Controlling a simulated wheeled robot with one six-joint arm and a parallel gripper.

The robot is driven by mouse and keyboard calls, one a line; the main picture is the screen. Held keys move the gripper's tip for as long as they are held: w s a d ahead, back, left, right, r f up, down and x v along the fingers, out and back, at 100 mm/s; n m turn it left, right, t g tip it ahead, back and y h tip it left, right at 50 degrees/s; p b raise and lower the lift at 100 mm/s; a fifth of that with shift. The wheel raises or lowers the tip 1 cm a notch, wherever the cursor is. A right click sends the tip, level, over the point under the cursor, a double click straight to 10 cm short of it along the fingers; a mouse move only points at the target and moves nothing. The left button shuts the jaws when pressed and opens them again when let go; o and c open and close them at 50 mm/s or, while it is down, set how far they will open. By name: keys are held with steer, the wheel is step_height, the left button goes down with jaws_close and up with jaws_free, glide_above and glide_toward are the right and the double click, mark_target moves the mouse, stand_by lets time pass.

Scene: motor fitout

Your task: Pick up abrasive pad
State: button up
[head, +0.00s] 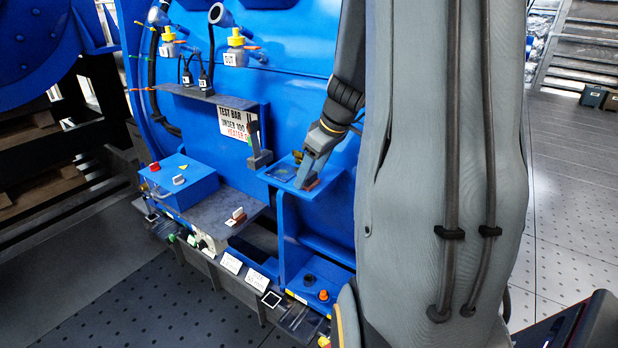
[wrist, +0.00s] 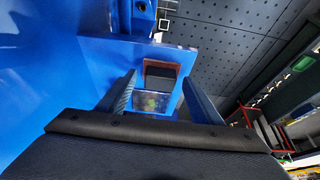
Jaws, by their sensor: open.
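A small pad (wrist: 160,68), reddish-brown at its edge with a dark block on top, lies on a blue shelf (wrist: 100,48); it looks like the abrasive pad. In the wrist view it lies between the tips of my gripper (wrist: 159,79), with a gap on both sides. In the head view my gripper (head: 306,172) points down at the blue shelf (head: 281,174), close above the pad. A reddish-brown edge of the pad (head: 313,184) shows there, the rest hidden by the fingers. My gripper is open and empty.
A shiny rectangular patch (wrist: 153,103) lies beside the pad. A grey upright clamp-like piece (head: 258,150) stands left of the shelf. A blue box with a red knob (head: 178,180) and a grey ledge (head: 215,215) are further left. A blue wall rises behind.

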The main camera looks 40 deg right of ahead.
mark_target(311, 174)
steer(key=c, duration=1.4)
steer(key=shift+o, duration=0.3)
step_height(311, 174, up, 10)
steer(key=b, duration=0.2)
